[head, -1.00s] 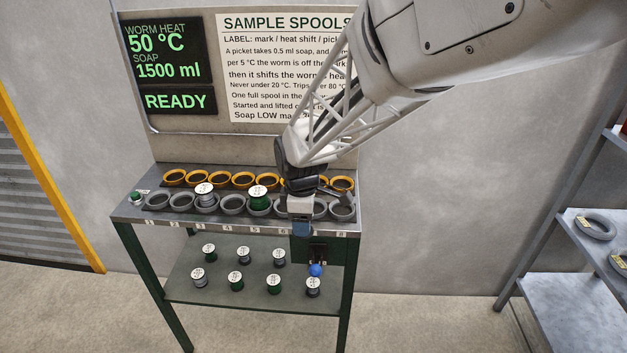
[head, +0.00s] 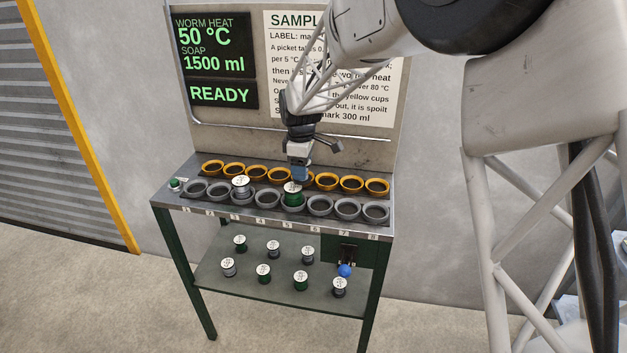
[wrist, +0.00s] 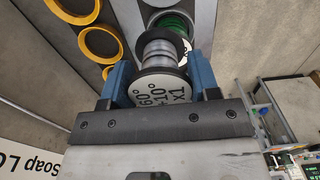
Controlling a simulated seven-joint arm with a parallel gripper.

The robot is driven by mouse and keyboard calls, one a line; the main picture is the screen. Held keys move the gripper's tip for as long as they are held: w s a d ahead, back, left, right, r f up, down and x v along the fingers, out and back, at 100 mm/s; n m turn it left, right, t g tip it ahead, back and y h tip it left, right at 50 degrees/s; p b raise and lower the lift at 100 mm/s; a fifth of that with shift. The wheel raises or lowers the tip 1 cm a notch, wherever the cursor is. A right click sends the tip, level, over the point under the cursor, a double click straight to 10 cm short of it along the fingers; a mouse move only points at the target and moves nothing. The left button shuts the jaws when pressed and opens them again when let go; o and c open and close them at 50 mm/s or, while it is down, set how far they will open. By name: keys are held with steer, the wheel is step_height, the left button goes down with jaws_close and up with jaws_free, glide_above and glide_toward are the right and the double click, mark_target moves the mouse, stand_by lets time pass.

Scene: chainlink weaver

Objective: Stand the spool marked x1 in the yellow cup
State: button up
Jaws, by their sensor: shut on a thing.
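My gripper (head: 300,176) is shut on a spool (wrist: 162,88) with silver-grey winding and dark flanges. In the head view the gripper is over the rack's back part, just behind the green spool in the grey row; the held spool cannot be made out there. The yellow cups (head: 351,184) form the back row, and those that show look empty. In the wrist view yellow cups (wrist: 98,42) lie to the left of the held spool.
A green spool (head: 293,198) stands in a grey cup just in front of my gripper; another spool (head: 241,188) stands in grey cup 3. Several spools sit on the lower shelf (head: 220,275). A blue-knobbed lever (head: 345,270) hangs at the front right. The screen (head: 215,62) reads READY.

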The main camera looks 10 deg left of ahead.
steer(key=w+a, duration=1)
steer(key=shift+w+a+r, duration=0.2)
steer(key=shift+w, duration=0.2)
steer(key=shift+f, duration=0.1)
steer(key=shift+f, duration=2.7)
steer(key=shift+f, duration=0.55)
steer(key=shift+f, duration=0.3)
steer(key=shift+f, duration=0.45)
steer(key=o, duration=1.1)
steer(key=shift+r, duration=0.1)
